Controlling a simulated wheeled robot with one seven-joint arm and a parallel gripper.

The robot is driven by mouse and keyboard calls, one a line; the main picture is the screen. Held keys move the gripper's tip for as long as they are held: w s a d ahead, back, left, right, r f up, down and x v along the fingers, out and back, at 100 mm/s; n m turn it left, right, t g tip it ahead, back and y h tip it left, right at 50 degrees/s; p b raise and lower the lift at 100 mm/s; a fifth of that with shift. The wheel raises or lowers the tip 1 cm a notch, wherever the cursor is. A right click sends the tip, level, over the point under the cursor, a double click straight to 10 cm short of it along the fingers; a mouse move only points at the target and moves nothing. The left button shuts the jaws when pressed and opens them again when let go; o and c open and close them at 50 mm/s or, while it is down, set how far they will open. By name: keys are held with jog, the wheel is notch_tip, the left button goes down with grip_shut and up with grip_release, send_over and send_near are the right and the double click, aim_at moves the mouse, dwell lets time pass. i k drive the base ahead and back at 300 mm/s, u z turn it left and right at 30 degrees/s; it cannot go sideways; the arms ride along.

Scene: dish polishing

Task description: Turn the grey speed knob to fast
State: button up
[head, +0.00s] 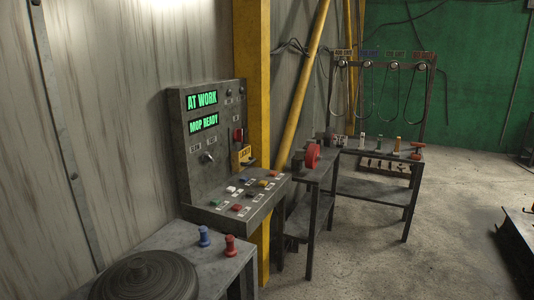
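A control panel (184,150) stands against the wall left of centre in the head view. A small grey knob (207,157) sits on its upright face, below the two green displays. Two small labels sit above the knob, one to its upper left and one to its upper right. Their words are too small to read surely, and I cannot tell which way the knob points. The displays read "AT WORK" (202,101) and "MOP READY" (204,123). My gripper is not in view, and nothing covers the knob.
Several coloured buttons (238,190) lie on the panel's sloped shelf. A yellow tag (245,154) and a red switch (239,134) are right of the knob. A round dark disc (146,277) and blue (204,236) and red (229,245) pegs stand in front. Floor at right is mostly clear.

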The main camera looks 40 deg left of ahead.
aim_at(206, 158)
jog(key=u, duration=0.55)
jog(key=i, duration=1.3)
jog(key=u, duration=1.6)
jog(key=i, duration=1.25)
jog(key=u, duration=0.3)
